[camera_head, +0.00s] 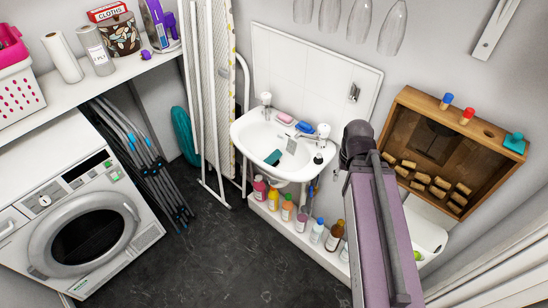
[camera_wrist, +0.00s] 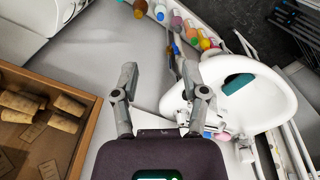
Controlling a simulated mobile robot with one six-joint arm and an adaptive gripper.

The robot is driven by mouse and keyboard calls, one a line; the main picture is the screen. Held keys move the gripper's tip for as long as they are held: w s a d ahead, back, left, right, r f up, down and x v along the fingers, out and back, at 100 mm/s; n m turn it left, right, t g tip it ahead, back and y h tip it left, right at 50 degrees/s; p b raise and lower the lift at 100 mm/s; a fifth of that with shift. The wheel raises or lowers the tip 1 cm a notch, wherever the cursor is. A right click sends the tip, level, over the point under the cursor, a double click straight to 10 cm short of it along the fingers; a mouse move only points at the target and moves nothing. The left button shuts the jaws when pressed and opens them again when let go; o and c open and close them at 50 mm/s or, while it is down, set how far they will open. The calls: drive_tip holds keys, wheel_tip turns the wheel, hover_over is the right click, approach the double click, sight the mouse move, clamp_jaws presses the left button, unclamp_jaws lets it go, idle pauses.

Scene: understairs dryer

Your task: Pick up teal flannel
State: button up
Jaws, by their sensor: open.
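A small teal cloth, the flannel (camera_head: 273,157), lies inside the white sink basin (camera_head: 243,137), towards its front left. In the wrist view the flannel (camera_wrist: 237,83) shows in the basin (camera_wrist: 276,108), right of my gripper. My gripper (camera_wrist: 160,80) is open, its two fingers apart with nothing between them. It is clear of the flannel, to its left in that view. In the head view my purple arm stands right of the sink, and the fingers cannot be made out.
Several bottles (camera_head: 302,222) stand on a ledge below. A wooden box (camera_head: 403,97) with corks hangs at right; a teal item (camera_head: 515,141) sits on it. An ironing board (camera_head: 216,80) stands left of the sink.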

sight(271, 158)
drive_tip(key=shift+o, duration=0.2)
drive_tip(key=shift+a, duration=0.1)
drive_tip(key=o, duration=0.6)
drive_tip(key=shift+w+a+f, duration=0.1)
drive_tip(key=shift+w, duration=0.05)
drive_tip(key=shift+c, duration=0.2)
drive_tip(key=w+a+f+n+b, duration=0.2)
drive_tip(key=w+a+n, duration=0.1)
drive_tip(key=n, duration=0.1)
drive_tip(key=w+a+f+n+t+b, duration=0.1)
drive_tip(key=w+a+f+n+b, duration=0.1)
drive_tip(key=w+a+n, duration=0.2)
drive_tip(key=w+a+f+n+t+h+b, duration=0.1)
drive_tip(key=w+a+n+b, duration=0.1)
drive_tip(key=w+a+n, duration=0.2)
drive_tip(key=shift+w+f+n, duration=0.1)
drive_tip(key=shift+f+n, duration=0.3)
drive_tip(key=shift+n, duration=0.8)
drive_tip(key=w+a+f+n+t+b, duration=0.1)
drive_tip(key=w+a+f+n+b, duration=0.1)
drive_tip(key=w+a+n, duration=0.2)
drive_tip(key=w+a+f+n+t+b, duration=0.1)
drive_tip(key=w+a+f+n+b, duration=0.1)
drive_tip(key=a+n, duration=0.8)
drive_tip(key=shift+w+a+t+b, duration=0.3)
drive_tip(key=shift+w+a+b, duration=0.05)
drive_tip(key=shift+w+b, duration=0.5)
